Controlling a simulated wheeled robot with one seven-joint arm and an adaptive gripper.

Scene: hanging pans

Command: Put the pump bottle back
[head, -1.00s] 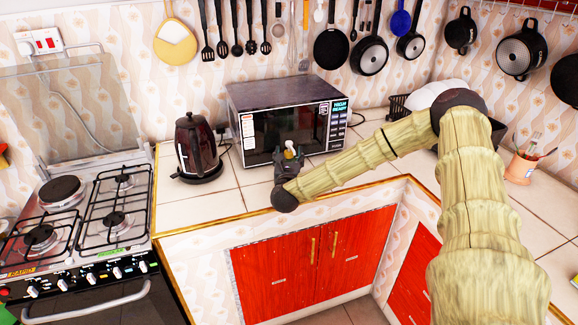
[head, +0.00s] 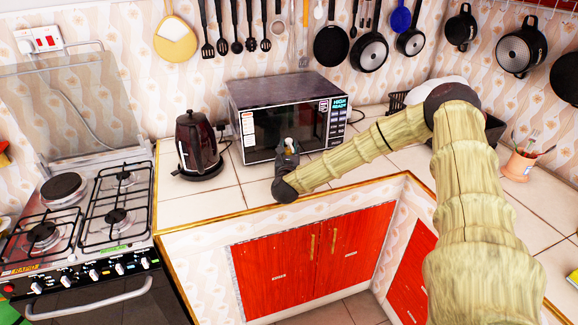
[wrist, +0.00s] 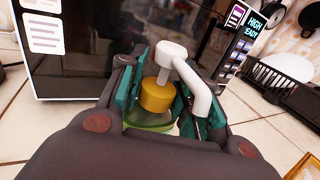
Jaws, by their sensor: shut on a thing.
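The pump bottle shows best in the wrist view (wrist: 158,95), with a white pump head, a yellow collar and a greenish body low between the fingers. My gripper (wrist: 160,105) is shut on it, one finger on each side below the collar. In the head view my gripper (head: 287,157) is in front of the microwave, above the tiled counter. Only the small white and yellow top of the bottle (head: 289,144) shows there. The lower part of the bottle is hidden by my gripper, so I cannot tell whether it touches the counter.
The microwave (head: 290,135) stands close behind my gripper. A dark kettle (head: 197,145) is to the left, with a gas stove (head: 85,215) beyond it. A black dish rack (head: 398,104) is right of the microwave. Bare tiles (head: 225,203) lie between kettle and gripper.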

